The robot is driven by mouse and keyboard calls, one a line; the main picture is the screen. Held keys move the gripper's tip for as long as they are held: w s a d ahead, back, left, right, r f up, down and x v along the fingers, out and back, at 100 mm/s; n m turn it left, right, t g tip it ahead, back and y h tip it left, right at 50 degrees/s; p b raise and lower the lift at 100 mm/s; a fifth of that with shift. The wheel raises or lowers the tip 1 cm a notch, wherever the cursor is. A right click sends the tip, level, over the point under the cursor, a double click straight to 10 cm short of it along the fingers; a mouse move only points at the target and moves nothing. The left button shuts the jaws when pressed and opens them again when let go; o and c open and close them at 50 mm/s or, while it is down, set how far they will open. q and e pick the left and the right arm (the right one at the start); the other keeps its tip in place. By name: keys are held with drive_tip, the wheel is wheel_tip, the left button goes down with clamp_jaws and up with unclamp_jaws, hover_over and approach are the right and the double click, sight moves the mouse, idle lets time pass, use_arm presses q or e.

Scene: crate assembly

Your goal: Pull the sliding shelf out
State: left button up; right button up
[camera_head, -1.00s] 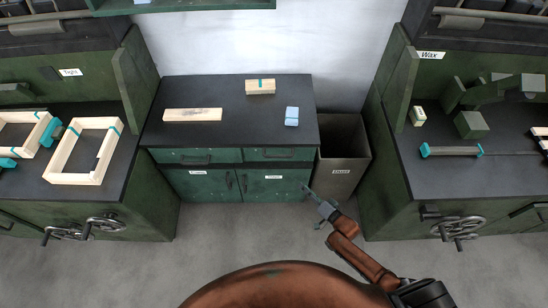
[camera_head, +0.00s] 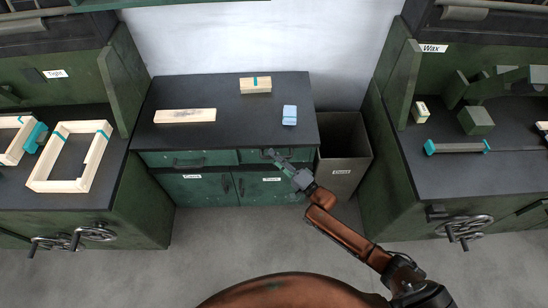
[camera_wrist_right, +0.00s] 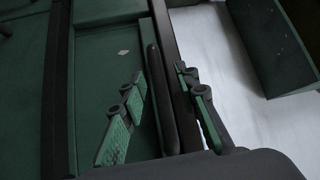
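The sliding shelf seems to be the green upper right drawer (camera_head: 302,155) of the middle cabinet; it looks closed. Its dark handle (camera_wrist_right: 161,90) shows as a long bar in the right wrist view. My right gripper (camera_head: 272,156) is at this handle and hides part of the drawer front. In the right wrist view, my right gripper (camera_wrist_right: 160,76) is open, with its green-padded fingers on either side of the bar. Gaps show between the fingers and the bar; I cannot tell whether either touches it. My left gripper is out of view.
On the black cabinet top (camera_head: 225,95) are a wooden plank (camera_head: 185,116), a wooden block (camera_head: 255,85) and a light blue block (camera_head: 290,115). A grey bin (camera_head: 343,155) stands right of the cabinet. Side benches flank it. Floor in front is clear.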

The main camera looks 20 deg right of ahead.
drive_tip(key=shift+c, duration=0.3)
clamp_jaws()
idle(0.5)
